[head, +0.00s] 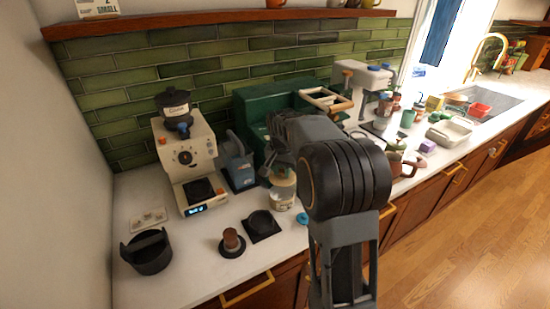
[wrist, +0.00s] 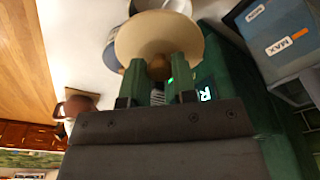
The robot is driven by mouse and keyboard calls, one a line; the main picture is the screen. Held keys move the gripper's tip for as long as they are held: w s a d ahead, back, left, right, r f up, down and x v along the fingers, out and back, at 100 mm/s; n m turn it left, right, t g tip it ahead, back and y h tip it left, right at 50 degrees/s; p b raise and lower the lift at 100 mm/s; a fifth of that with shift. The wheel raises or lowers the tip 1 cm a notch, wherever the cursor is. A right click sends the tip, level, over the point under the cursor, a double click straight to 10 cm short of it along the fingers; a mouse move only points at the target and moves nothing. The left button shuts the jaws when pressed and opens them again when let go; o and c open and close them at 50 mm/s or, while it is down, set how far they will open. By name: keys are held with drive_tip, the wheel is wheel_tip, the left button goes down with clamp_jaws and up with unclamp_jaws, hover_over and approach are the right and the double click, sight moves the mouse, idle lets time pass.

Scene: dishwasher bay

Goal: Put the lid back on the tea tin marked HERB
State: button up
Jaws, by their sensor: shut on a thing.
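A pale round lid (wrist: 150,35) with a brown knob (wrist: 158,68) fills the top middle of the wrist view. My gripper (wrist: 159,75) has its two green fingers closed on the knob. In the head view the lid (head: 283,180) shows just over a whitish tin (head: 282,197) on the counter. I cannot tell whether the lid touches the tin or hovers over it. No HERB marking can be read. My arm hides part of this area in the head view.
A blue-grey container (head: 238,162) and a cream grinder (head: 185,160) stand to the left. A green machine (head: 258,108) stands behind. A black square mat (head: 262,226) and a brown-handled tamper (head: 232,242) lie in front.

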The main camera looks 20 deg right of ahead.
sight(281, 177)
drive_tip(key=shift+w+d, duration=0.1)
drive_tip(key=shift+w, duration=0.2)
drive_tip(key=shift+f+b, duration=2.45)
drive_tip(key=shift+f, duration=0.6)
drive_tip(key=shift+s+f, duration=0.1)
drive_tip(key=shift+f, duration=0.05)
idle(0.3)
drive_tip(key=o, duration=1)
drive_tip(key=shift+o, duration=0.3)
drive_tip(key=o, duration=0.4)
